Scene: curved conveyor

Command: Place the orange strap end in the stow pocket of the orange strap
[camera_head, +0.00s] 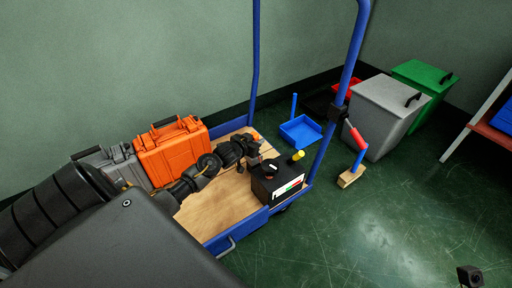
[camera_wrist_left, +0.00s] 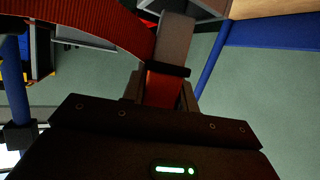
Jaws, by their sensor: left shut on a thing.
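My left gripper (camera_head: 254,152) reaches over the wooden deck of the cart, beside the black box. In the left wrist view the gripper (camera_wrist_left: 163,92) is shut on the orange strap end (camera_wrist_left: 161,88), which shows between the two fingers. A broad orange-red strap (camera_wrist_left: 88,22) runs from the upper left toward the gripper. A grey flat piece (camera_wrist_left: 175,40) with a dark band stands just beyond the fingertips; I cannot tell whether it touches the strap end. In the head view only a small orange bit shows at the gripper. I cannot make out the stow pocket. My right gripper is not in view.
A blue tray (camera_head: 300,131) and grey bin (camera_head: 385,115) stand beyond.

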